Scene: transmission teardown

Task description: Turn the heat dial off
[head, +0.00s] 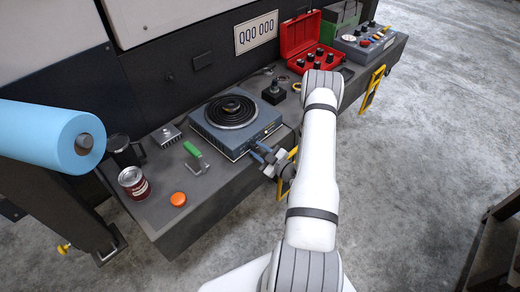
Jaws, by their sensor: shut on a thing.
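A blue-grey hot plate (208,135) with a black coil burner (232,108) sits on the workbench. Its front panel faces the bench's front edge, toward my arm. The dial's setting cannot be read at this size.
Left of the hot plate are a green-handled tool (193,151), a can (133,182) and an orange button (178,199). A black joystick (273,92), an open red case (304,43) and a grey control box (363,44) stand to the right. A blue roll (35,134) juts in at left.

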